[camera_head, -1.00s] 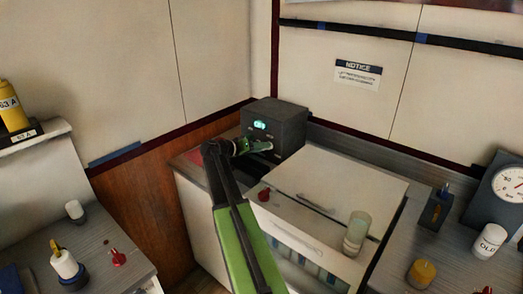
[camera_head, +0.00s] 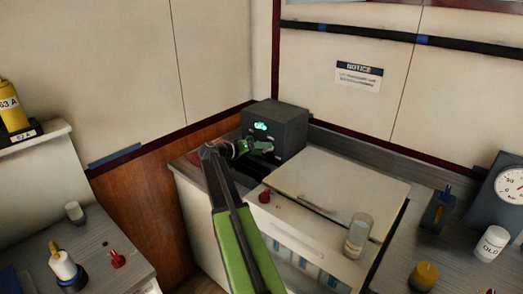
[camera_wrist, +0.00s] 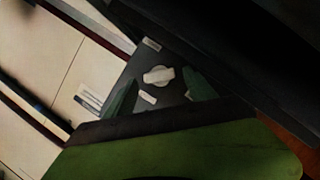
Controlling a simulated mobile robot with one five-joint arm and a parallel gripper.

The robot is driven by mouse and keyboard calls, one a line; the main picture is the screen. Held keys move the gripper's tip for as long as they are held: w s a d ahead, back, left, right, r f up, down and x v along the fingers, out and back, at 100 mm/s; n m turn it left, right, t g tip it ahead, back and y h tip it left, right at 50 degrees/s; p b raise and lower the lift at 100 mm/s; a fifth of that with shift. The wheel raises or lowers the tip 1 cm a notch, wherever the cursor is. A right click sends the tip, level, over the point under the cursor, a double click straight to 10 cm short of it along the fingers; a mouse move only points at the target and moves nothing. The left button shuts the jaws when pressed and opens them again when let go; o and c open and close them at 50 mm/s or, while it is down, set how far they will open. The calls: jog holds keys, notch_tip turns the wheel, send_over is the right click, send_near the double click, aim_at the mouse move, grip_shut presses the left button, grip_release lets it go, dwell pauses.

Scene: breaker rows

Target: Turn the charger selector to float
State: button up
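The charger is a dark grey box (camera_head: 277,128) with a lit cyan display in the back corner of the counter. In the wrist view its dark face (camera_wrist: 170,58) shows a pale selector knob (camera_wrist: 158,75) with small white labels around it; their text is too small to read. My gripper (camera_head: 260,147) is in front of the box face in the head view. In the wrist view my gripper (camera_wrist: 160,94) has its two dark green fingers spread, one on each side below the knob. Nothing shows between them except a small label behind. Contact with the knob cannot be told.
A white OLD container (camera_head: 491,243) and a yellow cylinder (camera_head: 424,275) stand at right. A wall meets the box's left side.

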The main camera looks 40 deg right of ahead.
jog(key=p+v, duration=0.4)
jog(key=v, duration=1.3)
jog(key=shift+a+p, duration=0.2)
jog(key=shift+p, duration=0.15)
